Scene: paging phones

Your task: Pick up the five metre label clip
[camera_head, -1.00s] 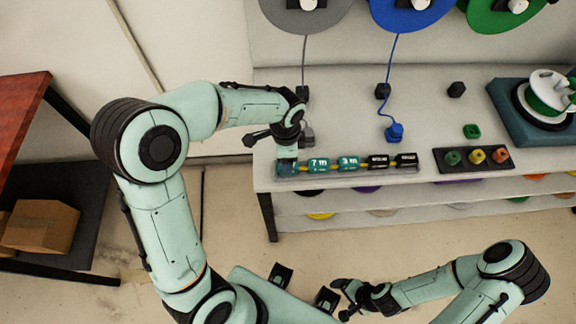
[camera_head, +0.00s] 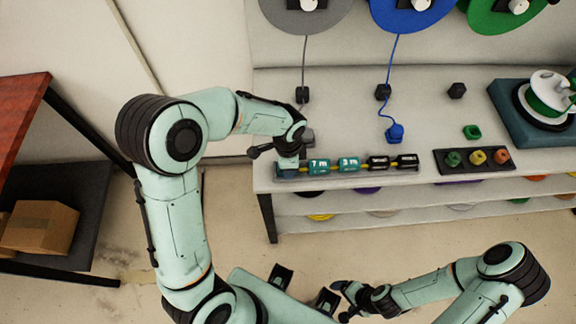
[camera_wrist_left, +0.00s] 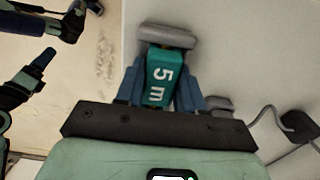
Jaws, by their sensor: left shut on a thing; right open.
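The five metre label clip is a teal block marked "5 m" (camera_wrist_left: 158,78) in the left wrist view. My left gripper (camera_wrist_left: 160,88) is shut on it, with a blue-grey finger on each side. In the head view my left gripper (camera_head: 288,166) is at the left end of the label rail (camera_head: 345,173) and hides the clip. A grey end piece (camera_wrist_left: 167,37) lies just beyond the clip in the wrist view. I cannot tell whether the clip is still on the rail. My right gripper (camera_head: 348,300) is open and empty, low in front of the bench.
To the right on the rail are teal clips marked 7 m (camera_head: 318,165) and 3 m (camera_head: 348,163), then black clips (camera_head: 378,162). A dark tray (camera_head: 440,161) with coloured plugs is farther right. A blue plug (camera_head: 395,133) on a cable lies behind the rail.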

